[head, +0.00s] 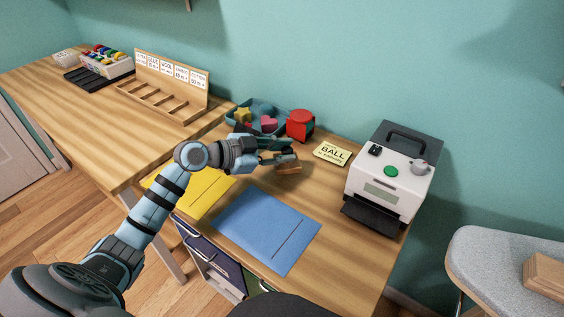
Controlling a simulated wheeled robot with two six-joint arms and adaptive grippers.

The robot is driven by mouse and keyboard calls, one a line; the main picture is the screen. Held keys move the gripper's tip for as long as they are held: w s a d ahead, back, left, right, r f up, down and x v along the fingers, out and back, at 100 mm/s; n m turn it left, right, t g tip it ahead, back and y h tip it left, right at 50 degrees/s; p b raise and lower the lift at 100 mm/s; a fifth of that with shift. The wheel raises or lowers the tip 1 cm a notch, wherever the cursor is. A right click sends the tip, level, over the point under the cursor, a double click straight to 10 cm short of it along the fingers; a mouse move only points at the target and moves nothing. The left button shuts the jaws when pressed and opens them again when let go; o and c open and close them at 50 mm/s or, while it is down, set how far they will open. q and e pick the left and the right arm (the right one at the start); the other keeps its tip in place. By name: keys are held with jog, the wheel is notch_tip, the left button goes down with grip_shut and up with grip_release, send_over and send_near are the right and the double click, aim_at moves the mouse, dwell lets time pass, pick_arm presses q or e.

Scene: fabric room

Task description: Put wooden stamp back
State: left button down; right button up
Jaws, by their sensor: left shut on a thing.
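A small brown wooden block, which looks like the wooden stamp (288,166), is in my left gripper (278,155). The gripper is shut on it above the right-hand table (340,240), near the table's middle. The fingers hide part of the stamp, and I cannot tell whether it touches the table. My right gripper is not in view.
Behind the gripper are a teal tray (234,118) with coloured shapes and a red container (300,124). A "BALL" card (332,153) and a white machine (388,180) stand right. Blue (266,230) and yellow (205,191) sheets lie in front. A wooden rack (170,84) stands left.

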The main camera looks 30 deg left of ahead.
pick_arm(q)
jog(key=shift+f, duration=1.25)
jog(key=c, duration=1.4)
grip_release()
jog(key=v, duration=0.9)
jog(key=shift+a+f, duration=0.1)
jog(key=p+v, duration=0.3)
jog(key=p, duration=0.1)
